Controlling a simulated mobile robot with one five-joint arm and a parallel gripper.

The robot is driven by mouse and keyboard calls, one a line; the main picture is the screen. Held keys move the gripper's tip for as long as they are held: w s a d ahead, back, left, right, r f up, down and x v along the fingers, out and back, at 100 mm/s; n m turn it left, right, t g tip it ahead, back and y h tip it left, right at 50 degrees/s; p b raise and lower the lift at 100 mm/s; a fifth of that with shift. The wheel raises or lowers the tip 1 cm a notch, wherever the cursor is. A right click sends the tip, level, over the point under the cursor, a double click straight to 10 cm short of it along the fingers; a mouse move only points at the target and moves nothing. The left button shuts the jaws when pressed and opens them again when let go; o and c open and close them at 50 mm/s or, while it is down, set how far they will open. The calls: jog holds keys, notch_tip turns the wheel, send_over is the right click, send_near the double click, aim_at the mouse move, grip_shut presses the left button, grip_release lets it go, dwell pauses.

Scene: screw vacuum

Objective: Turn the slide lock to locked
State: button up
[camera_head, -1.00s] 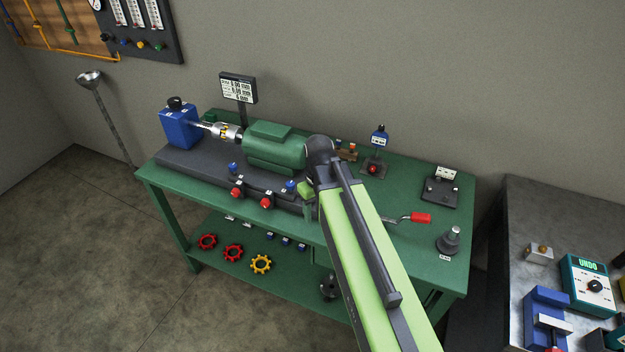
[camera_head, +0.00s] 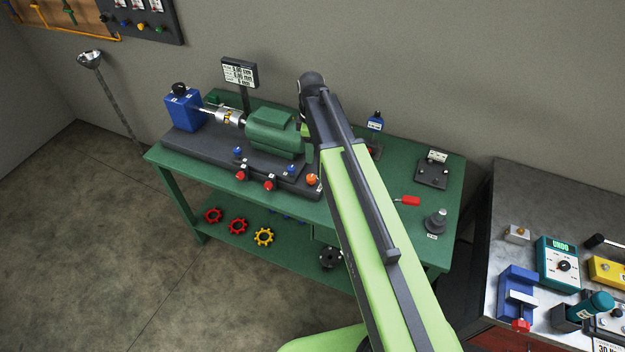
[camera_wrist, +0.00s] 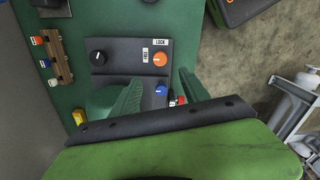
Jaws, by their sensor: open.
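The slide lock appears to be the orange knob (camera_wrist: 160,58) in the wrist view, on a dark plate with a white LOCK label (camera_wrist: 160,42) beside it and a second small label near it. Its pointer direction is too small to tell. The knob also shows as orange (camera_head: 312,180) in the head view, at the right end of the dark machine base. My gripper (camera_wrist: 160,78) is open and empty, its green fingers apart, with the knob beyond the gap between them. I cannot see any contact. In the head view my arm mostly hides the gripper.
A green motor (camera_head: 277,133) stands on the dark base (camera_head: 215,160). A red-handled lever (camera_head: 408,201) is right of my arm. A second bench stands farther right.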

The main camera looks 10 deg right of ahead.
aim_at(312, 177)
notch_tip(312, 177, down, 14)
jog(key=b, duration=1.2)
jog(key=shift+r, duration=0.3)
grip_shut()
